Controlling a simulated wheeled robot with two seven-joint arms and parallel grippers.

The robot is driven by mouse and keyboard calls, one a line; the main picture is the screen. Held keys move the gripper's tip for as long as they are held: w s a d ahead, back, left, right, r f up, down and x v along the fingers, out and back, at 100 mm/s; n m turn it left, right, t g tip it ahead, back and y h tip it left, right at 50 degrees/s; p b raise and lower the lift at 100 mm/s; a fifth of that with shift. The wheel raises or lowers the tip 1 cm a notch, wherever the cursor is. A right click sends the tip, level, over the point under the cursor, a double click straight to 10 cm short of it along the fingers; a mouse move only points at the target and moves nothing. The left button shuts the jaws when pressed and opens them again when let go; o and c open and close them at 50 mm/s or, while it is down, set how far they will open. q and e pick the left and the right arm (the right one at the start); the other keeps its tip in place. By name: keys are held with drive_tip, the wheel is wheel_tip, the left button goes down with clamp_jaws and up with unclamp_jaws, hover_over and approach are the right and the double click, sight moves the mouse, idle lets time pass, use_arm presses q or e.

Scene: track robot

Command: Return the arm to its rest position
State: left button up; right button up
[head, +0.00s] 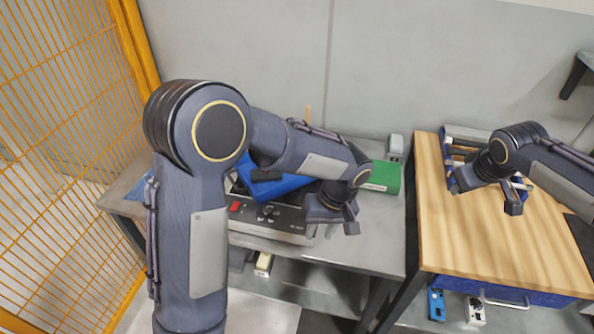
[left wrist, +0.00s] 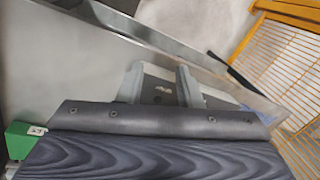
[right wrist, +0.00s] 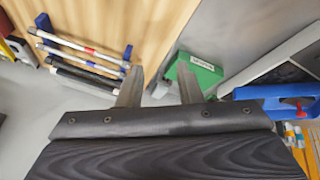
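My left arm comes in from the left and reaches over the grey bench. My left gripper (head: 321,231) hangs over the front right of a grey device with a red switch (head: 268,216). In the left wrist view its two fingers (left wrist: 160,75) stand apart, with only the device's dark panel seen between them. My right arm comes in from the right over the wooden table.
A green box (head: 384,177) and a blue object (head: 275,188) are on the grey bench (head: 375,235). A rack with white tubes (right wrist: 85,62) lies on the wooden table (head: 470,240), near my right gripper. An orange mesh fence (head: 60,130) stands at the left, a wall behind.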

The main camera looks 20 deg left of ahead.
idle(0.3)
